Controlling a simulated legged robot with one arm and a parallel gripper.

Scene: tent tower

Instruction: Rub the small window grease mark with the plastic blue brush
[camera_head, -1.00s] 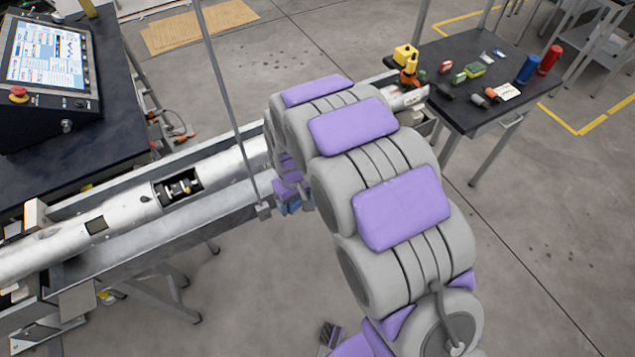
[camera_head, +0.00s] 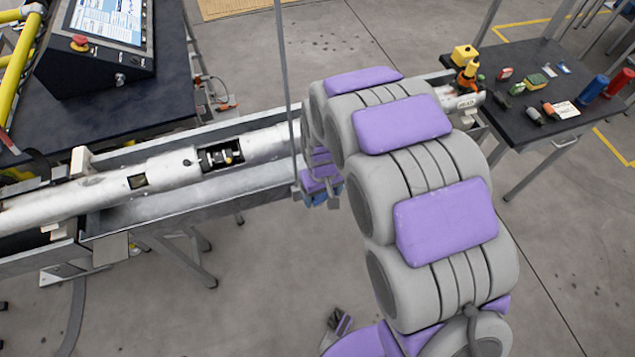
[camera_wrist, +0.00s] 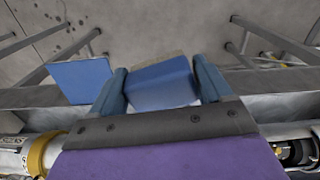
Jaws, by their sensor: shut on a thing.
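My gripper (camera_head: 320,194) is beside the front edge of the long metal trough, right of the openings in the white tube (camera_head: 85,198). In the wrist view my gripper (camera_wrist: 160,78) is shut on a blue block with a tan edge (camera_wrist: 160,85), which looks like the plastic blue brush. A flat blue panel (camera_wrist: 80,82) shows left of the fingers; I cannot tell whether it belongs to the brush. The tube has a small dark window (camera_head: 137,181) and a larger opening with parts inside (camera_head: 222,156). No grease mark can be made out at this size.
The trough (camera_head: 190,190) runs across the view on metal legs. A control console (camera_head: 95,45) stands on a dark table at the upper left. A dark table (camera_head: 520,125) with small tools and bottles stands at the right. A thin vertical pole (camera_head: 285,80) rises near my gripper.

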